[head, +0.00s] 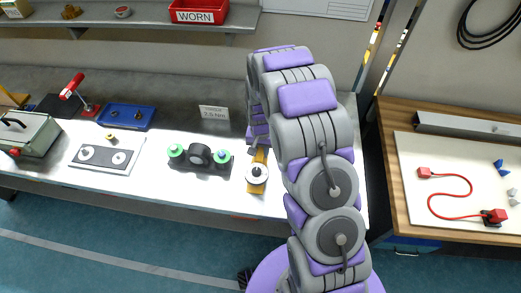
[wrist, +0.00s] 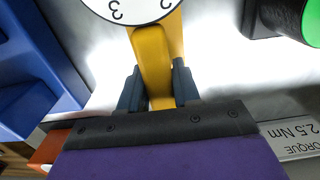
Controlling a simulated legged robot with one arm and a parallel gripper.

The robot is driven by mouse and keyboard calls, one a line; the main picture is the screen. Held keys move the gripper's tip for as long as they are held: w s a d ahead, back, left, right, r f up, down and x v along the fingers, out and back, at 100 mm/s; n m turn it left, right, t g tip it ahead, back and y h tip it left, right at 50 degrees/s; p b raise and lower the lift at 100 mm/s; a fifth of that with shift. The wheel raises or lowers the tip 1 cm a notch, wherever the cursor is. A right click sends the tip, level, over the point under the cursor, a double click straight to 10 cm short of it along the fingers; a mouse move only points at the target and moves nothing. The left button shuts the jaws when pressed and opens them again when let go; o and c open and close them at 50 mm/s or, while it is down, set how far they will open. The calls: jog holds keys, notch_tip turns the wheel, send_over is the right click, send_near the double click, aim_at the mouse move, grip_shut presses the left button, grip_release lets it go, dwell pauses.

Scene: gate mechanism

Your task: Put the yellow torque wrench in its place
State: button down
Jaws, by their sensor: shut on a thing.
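The yellow torque wrench (wrist: 153,55) runs between the two dark fingers of my gripper (wrist: 156,88) in the wrist view, and the fingers are shut on its handle. Its round white dial (wrist: 132,8) with black numbers is partly cut off at the top of that view. In the head view the wrench's dial end (head: 257,174), with a black knob, shows over the bright bench near its front edge, left of my arm. Whether the wrench touches the bench is unclear.
A black holder with green round ends (head: 199,157) stands left of the wrench. A torque sign (head: 214,113) stands behind it. Further left are a plate with two discs (head: 106,155), a blue tray (head: 126,116) and a green-grey box (head: 30,135). A wooden table (head: 455,110) is at right.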

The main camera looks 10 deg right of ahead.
dwell(0.3)
jog(key=c, duration=0.7)
grip_release()
jog(key=shift+r+p, duration=1.2)
jog(key=shift+r, duration=2.25)
